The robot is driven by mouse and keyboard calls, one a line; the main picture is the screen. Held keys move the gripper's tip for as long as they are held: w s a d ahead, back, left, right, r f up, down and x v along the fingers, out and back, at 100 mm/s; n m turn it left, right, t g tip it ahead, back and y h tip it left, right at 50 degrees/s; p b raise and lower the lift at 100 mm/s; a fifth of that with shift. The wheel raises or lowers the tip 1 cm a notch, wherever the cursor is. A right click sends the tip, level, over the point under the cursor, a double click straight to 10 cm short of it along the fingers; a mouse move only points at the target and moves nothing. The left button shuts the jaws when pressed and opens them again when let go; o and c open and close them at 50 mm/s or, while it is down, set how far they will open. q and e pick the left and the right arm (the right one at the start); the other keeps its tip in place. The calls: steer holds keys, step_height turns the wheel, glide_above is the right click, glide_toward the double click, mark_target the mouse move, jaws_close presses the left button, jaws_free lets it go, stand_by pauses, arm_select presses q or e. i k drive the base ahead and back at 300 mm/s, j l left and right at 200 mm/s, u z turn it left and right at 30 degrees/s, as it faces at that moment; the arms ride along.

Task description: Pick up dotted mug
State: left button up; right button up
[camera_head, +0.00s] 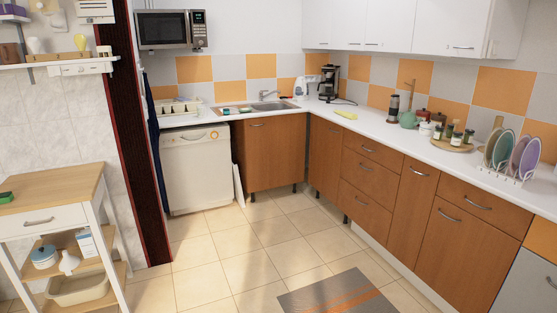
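I cannot make out a dotted mug in the head view. Small cups or jars stand on the wall shelf (60,64) at the upper left, among them a brown one (9,52) cut by the picture's edge; they are too small to show any dots. Small pots also stand on the right part of the white counter (370,125). Neither of my grippers shows in the view.
A wooden-topped trolley (60,190) stands at the left, beside a dark red post (135,130). A dish rack with plates (512,158) and a round tray with jars (450,144) are on the counter. A mat (340,295) lies on the open tiled floor.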

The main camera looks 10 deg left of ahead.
mark_target(202, 109)
steer(key=i+j+u, duration=0.25)
steer(key=i, duration=0.8)
steer(key=i+u, duration=0.3)
steer(key=i, duration=3.45)
